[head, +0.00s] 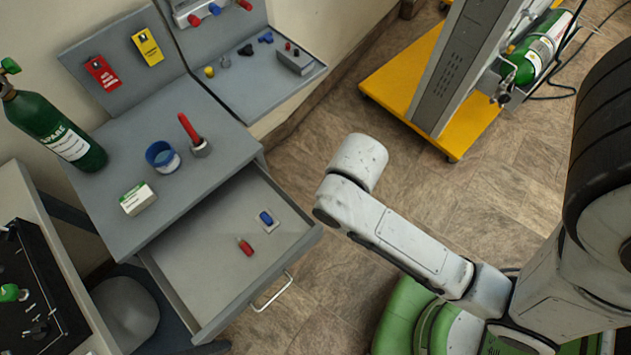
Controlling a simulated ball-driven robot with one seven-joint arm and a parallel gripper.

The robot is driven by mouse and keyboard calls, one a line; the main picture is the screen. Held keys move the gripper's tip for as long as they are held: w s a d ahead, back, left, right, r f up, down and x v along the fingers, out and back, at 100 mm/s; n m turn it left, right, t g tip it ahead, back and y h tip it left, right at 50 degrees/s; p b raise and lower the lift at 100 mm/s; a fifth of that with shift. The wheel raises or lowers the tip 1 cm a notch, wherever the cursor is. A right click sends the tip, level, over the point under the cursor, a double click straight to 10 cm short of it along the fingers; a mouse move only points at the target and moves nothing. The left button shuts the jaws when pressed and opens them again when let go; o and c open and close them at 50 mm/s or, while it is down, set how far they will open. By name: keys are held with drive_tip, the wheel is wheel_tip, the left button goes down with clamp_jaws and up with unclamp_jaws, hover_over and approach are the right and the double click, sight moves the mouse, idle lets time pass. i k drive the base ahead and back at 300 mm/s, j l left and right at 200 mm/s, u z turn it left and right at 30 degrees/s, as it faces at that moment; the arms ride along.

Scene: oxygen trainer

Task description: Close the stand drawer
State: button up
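The stand drawer (196,278) is pulled well out from the grey stand (190,212). Its front panel faces the lower right and carries a metal bar handle (272,293). Inside the drawer lie a red piece (246,247) and a blue piece (265,218) on a small light pad. My white arm is to the right of the drawer, with its links raised over the floor and apart from the handle. My gripper does not show in the head view, so its state is hidden.
On the stand top are a green cylinder (55,130), a blue-rimmed cup (163,157), a red-handled tool in a holder (190,128) and a small box (138,199). A grey stool (125,309) stands left of the drawer.

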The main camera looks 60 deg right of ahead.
sight(199, 262)
drive_tip(key=k+u, duration=0.4)
drive_tip(key=k, duration=0.2)
drive_tip(key=j+u, duration=0.5)
drive_tip(key=u, duration=0.15)
